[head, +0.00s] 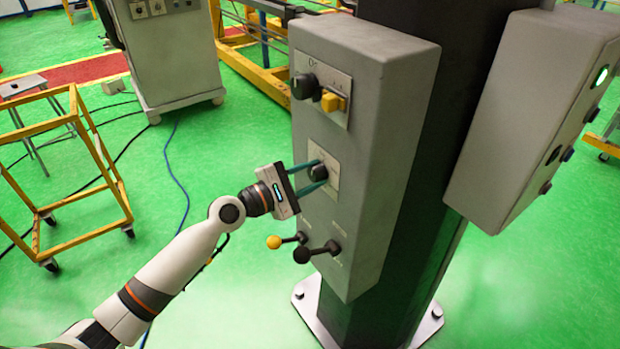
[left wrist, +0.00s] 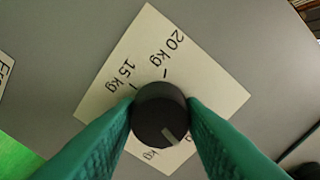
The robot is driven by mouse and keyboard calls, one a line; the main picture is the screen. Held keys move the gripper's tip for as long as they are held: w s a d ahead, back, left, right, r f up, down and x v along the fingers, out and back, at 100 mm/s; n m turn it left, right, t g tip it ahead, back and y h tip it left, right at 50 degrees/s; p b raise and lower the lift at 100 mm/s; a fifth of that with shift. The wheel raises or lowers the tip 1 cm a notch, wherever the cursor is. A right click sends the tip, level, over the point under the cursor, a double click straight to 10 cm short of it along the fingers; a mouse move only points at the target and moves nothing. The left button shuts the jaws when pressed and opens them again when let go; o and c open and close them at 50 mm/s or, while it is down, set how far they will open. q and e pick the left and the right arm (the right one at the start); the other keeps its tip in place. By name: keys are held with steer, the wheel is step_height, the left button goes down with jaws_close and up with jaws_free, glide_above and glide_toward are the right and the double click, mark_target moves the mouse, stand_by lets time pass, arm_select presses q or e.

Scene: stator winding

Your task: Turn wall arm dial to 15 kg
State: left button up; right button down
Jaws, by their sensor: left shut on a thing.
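The dial is a round black knob (head: 319,172) on a pale label plate (head: 330,190) on the front of the grey control box (head: 390,110). My left gripper (head: 315,177) is shut on the knob, one green finger on each side. In the left wrist view the knob (left wrist: 160,108) sits between the fingertips. Its light pointer mark is toward the lower right of the picture. On the plate (left wrist: 150,40), "20 kg" is above the knob and "15 kg" at its upper left. The lower labels are partly hidden by the knob and fingers. My right gripper is not in view.
Above the dial are a black knob (head: 305,86) and a yellow switch (head: 333,102). Below it are a yellow-tipped lever (head: 274,242) and a black lever (head: 302,255). The box is on a dark column (head: 400,240). A yellow frame cart (head: 90,220) stands at left.

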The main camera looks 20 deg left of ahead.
arm_select(q)
steer(key=m+b, duration=0.2)
steer(key=m, duration=0.2)
steer(key=shift+f+m, duration=0.15)
steer(key=shift+m, duration=0.15)
steer(key=m+b, duration=0.2)
steer(key=m, duration=0.2)
steer(key=shift+m+b, duration=0.3)
steer(key=shift+b, duration=0.1)
steer(key=m+b, duration=0.2)
steer(key=m, duration=0.2)
steer(key=shift+m, duration=0.3)
steer(key=m+b, duration=0.2)
steer(key=m, duration=0.8)
steer(key=shift+m, duration=0.4)
steer(key=m+p, duration=0.1)
steer(key=m, duration=0.2)
steer(key=shift+m, duration=0.3)
steer(key=m+p, duration=0.2)
steer(key=m, duration=0.2)
steer(key=shift+m, duration=0.4)
